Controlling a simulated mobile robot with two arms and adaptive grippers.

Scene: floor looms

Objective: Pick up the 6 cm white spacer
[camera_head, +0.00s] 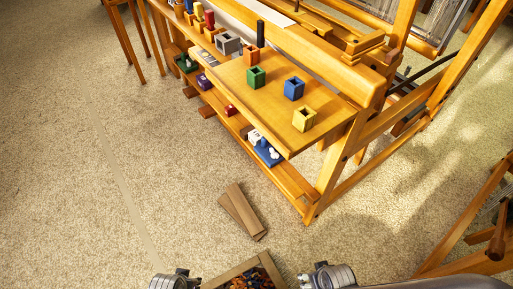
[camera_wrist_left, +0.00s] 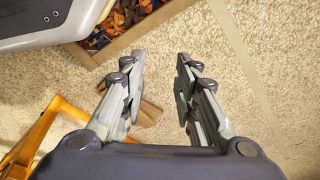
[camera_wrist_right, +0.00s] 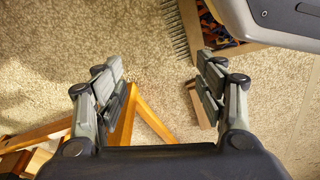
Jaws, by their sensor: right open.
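Small white pieces (camera_head: 255,137) show on the lower shelf of the loom bench, beside and on a blue tray (camera_head: 267,154). They are too small to tell which is the 6 cm white spacer. My left gripper (camera_head: 175,280) is at the bottom of the head view; in the left wrist view (camera_wrist_left: 158,85) its fingers are apart with nothing between them. My right gripper (camera_head: 328,276) is also at the bottom edge, and in the right wrist view (camera_wrist_right: 160,85) it is open and empty. Both are well apart from the shelf.
Green (camera_head: 256,78), blue (camera_head: 294,88) and yellow (camera_head: 304,119) hollow blocks stand on the bench top. Flat wooden boards (camera_head: 240,212) lie on the carpet. A wooden box of scraps (camera_head: 215,283) sits between my grippers. The carpet at left is clear.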

